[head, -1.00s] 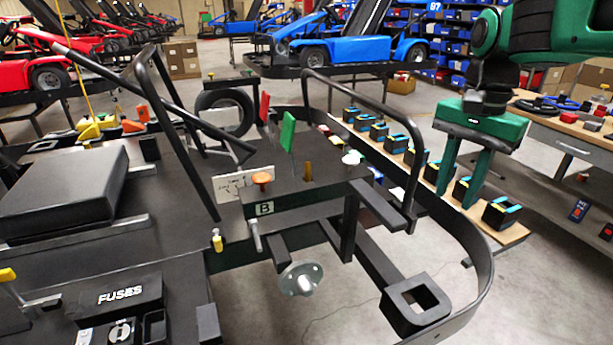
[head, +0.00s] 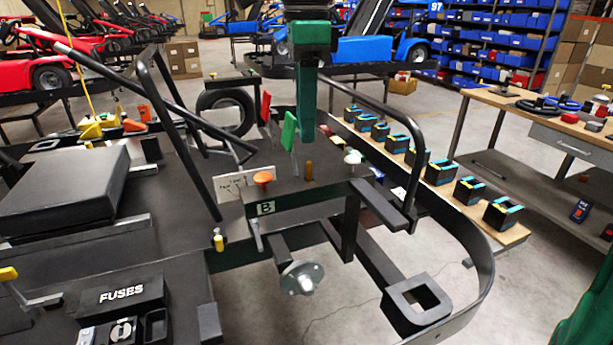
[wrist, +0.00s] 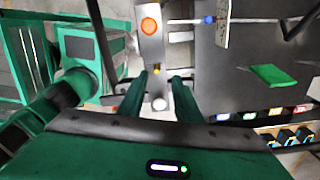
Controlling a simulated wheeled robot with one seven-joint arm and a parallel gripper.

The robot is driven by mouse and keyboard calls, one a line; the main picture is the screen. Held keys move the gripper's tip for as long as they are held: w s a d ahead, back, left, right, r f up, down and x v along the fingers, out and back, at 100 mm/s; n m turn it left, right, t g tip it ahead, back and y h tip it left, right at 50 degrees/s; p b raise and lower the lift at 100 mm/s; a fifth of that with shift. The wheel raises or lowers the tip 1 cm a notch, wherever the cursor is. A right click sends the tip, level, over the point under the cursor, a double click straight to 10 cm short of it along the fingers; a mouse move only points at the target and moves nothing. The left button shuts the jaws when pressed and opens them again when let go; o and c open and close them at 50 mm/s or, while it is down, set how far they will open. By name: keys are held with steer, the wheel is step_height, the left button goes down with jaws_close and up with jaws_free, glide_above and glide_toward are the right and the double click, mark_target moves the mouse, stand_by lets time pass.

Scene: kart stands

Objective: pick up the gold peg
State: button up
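The gold peg (head: 309,171) stands upright on the black box marked B, between an orange knob (head: 263,178) and a white knob (head: 352,158). My gripper (head: 308,138) hangs fingers down above and behind the peg in the head view, apart from it. The fingers overlap edge-on there. In the wrist view my gripper (wrist: 161,78) is open, with a clear gap between two green fingers. The gold peg (wrist: 157,70) shows small in that gap near the tips. The white knob (wrist: 159,104) appears lower between the fingers, and the orange knob (wrist: 149,26) beyond them.
A green flag-like plate (head: 289,131) and a red one (head: 265,107) stand upright left of my gripper. A black tubular rail (head: 372,92) arches on the right. A bench with several black-and-blue blocks (head: 469,190) lies beyond. A tyre (head: 226,110) is at the back.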

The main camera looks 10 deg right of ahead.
mark_target(309, 162)
steer(key=shift+s+d+f, duration=0.15)
steer(key=shift+f, duration=1.9)
steer(key=shift+s+d+f, duration=0.1)
steer(key=shift+d+f, duration=0.05)
steer(key=shift+f, duration=1.9)
jaws_close()
